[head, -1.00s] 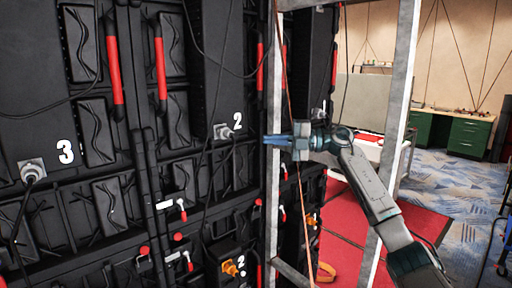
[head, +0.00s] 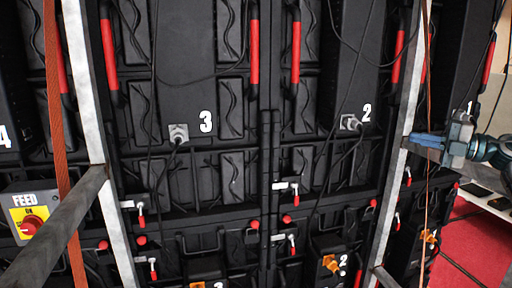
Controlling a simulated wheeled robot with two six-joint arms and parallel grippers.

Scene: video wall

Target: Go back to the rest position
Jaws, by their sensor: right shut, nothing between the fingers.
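My right gripper (head: 428,141) is at the right edge of the head view, with its blue-grey fingers pointing left. It is shut and holds nothing. The fingers are in front of the metal frame post beside panel 2, and I cannot tell whether they touch it. The rest of the right arm runs out of view on the right. My left gripper is not in view.
The black video wall back (head: 190,95) fills the view, with cables, red handles and numbered plugs. A metal bar (head: 55,230) and an orange strap (head: 62,150) stand close. Red floor (head: 480,245) shows at lower right.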

